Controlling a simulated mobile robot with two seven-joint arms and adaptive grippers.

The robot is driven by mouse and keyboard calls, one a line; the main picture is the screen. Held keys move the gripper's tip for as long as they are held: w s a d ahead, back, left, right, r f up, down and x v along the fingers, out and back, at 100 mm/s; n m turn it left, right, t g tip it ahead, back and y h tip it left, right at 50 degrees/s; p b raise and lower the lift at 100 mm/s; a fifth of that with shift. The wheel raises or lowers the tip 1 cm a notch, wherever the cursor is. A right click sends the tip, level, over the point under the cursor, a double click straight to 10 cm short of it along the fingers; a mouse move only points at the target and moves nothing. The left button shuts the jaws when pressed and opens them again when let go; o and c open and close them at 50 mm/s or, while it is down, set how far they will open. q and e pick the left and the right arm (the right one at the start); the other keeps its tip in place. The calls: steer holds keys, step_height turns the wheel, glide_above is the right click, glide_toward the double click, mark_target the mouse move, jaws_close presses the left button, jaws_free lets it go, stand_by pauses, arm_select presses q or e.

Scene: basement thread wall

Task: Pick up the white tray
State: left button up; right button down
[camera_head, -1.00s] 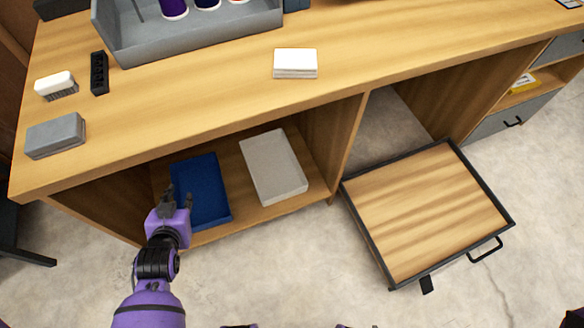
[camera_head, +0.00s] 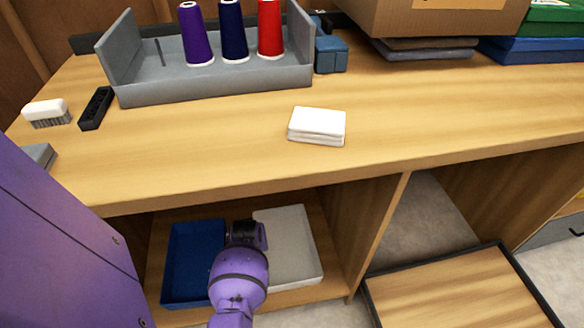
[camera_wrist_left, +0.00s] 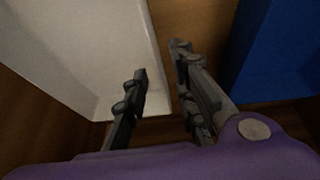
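The white tray (camera_head: 294,250) lies on the lower shelf under the workbench, to the right of a blue tray (camera_head: 190,262). My left gripper (camera_head: 248,234) is at the white tray's left side, seen from behind, with its fingers hidden in the head view. In the left wrist view the gripper (camera_wrist_left: 160,62) is open. One finger overlaps the white tray (camera_wrist_left: 75,45) inside its near wall, and the other is over the gap beside the blue tray (camera_wrist_left: 283,50). Whether either finger touches the wall I cannot tell. My right gripper is out of view.
The benchtop edge (camera_head: 240,192) overhangs the shelf above my left arm. A wooden divider (camera_head: 380,235) stands right of the white tray. A pulled-out drawer (camera_head: 455,295) is at the lower right. White cards (camera_head: 317,125) and a grey thread holder (camera_head: 215,84) stand on the bench.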

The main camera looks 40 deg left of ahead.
arm_select(q)
steer(key=b+x, duration=0.1)
steer(key=x, duration=0.1)
steer(key=b+x, duration=0.2)
steer(key=x, duration=0.1)
steer(key=shift+d+f, duration=0.2)
steer(key=shift+f, duration=0.2)
steer(key=shift+w+f+b, duration=0.1)
steer(key=shift+f+b, duration=0.15)
steer(key=shift+b, duration=0.05)
steer(key=shift+r, duration=0.2)
jaws_close()
steer(key=shift+a, duration=0.1)
